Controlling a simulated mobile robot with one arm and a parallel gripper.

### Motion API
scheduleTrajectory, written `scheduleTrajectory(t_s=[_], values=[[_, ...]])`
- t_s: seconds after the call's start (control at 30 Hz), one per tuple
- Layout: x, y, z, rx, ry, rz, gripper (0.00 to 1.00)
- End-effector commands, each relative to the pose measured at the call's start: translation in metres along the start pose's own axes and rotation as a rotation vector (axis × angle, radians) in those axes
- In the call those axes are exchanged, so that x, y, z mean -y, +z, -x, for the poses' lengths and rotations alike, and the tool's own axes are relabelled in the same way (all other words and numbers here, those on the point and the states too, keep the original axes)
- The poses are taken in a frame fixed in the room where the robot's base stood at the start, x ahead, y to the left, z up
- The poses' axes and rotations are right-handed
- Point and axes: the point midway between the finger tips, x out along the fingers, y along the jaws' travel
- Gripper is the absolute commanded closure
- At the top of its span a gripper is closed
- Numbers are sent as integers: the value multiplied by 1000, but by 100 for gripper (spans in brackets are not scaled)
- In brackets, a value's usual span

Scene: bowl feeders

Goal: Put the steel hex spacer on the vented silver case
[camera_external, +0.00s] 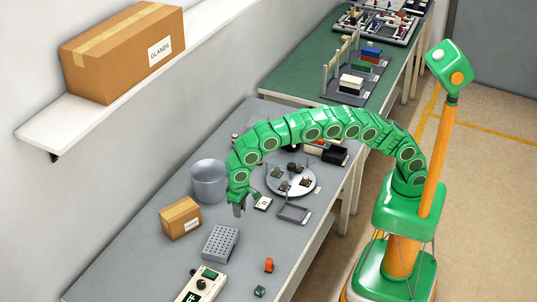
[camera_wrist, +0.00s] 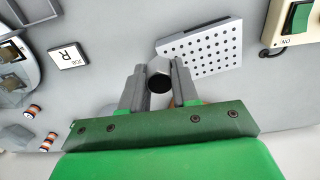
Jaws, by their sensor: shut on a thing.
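My gripper (camera_wrist: 160,80) is shut on the steel hex spacer (camera_wrist: 159,66), a short grey piece with a dark round end held between the two fingers. In the external view my gripper (camera_external: 239,207) points down over the grey bench; the spacer is too small to make out there. The vented silver case (camera_external: 221,243) is a grey box with rows of round holes, lying on the bench nearer the camera than my gripper. In the wrist view the case (camera_wrist: 203,48) is just beyond and right of the fingertips; its top looks bare.
A small cardboard box (camera_external: 180,217) and a grey bin (camera_external: 208,181) stand left of my gripper. An R tile (camera_wrist: 68,56) lies by a grey frame (camera_external: 294,212). A round tray (camera_external: 290,186) is behind. A switch box (camera_external: 203,284) stands in front of the case.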

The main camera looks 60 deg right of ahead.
Motion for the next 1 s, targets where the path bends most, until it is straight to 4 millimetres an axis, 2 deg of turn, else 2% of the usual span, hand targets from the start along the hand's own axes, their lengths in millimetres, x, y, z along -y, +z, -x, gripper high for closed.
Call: scheduleTrajectory(t_s=[0.27,0.8,1.0], values=[[15,-16,-12,1,0,0,100],[37,-41,-54,1,1,1,100],[42,-46,-60,0,0,2,100]])
